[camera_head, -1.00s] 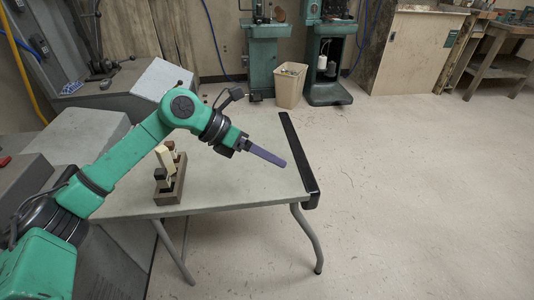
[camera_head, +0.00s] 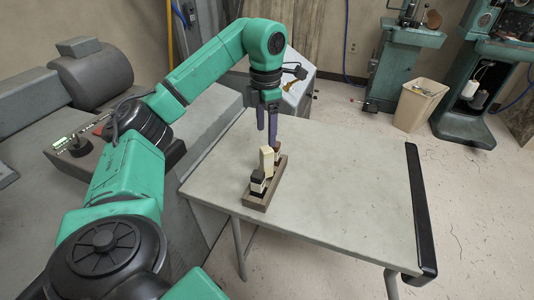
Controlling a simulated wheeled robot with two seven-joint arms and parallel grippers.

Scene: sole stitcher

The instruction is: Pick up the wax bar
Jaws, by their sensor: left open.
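A small brown wooden tray (camera_head: 265,196) stands on the table and holds several upright bars. A cream bar (camera_head: 266,160) stands tallest in the middle. A block with a dark top and pale lower part (camera_head: 258,181) stands at the near end, and a brown piece (camera_head: 277,150) at the far end, partly hidden. I cannot tell for sure which is the wax bar. My left gripper (camera_head: 267,134) points down just above the tray's far end, its two purple fingers apart and nothing between them. My right gripper is out of view.
The grey table (camera_head: 345,185) is bare right of the tray, with a black strip (camera_head: 420,215) along its right edge. Grey machinery (camera_head: 90,75) stands left of the table. A beige bin (camera_head: 420,104) and green machines (camera_head: 480,85) stand behind on the floor.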

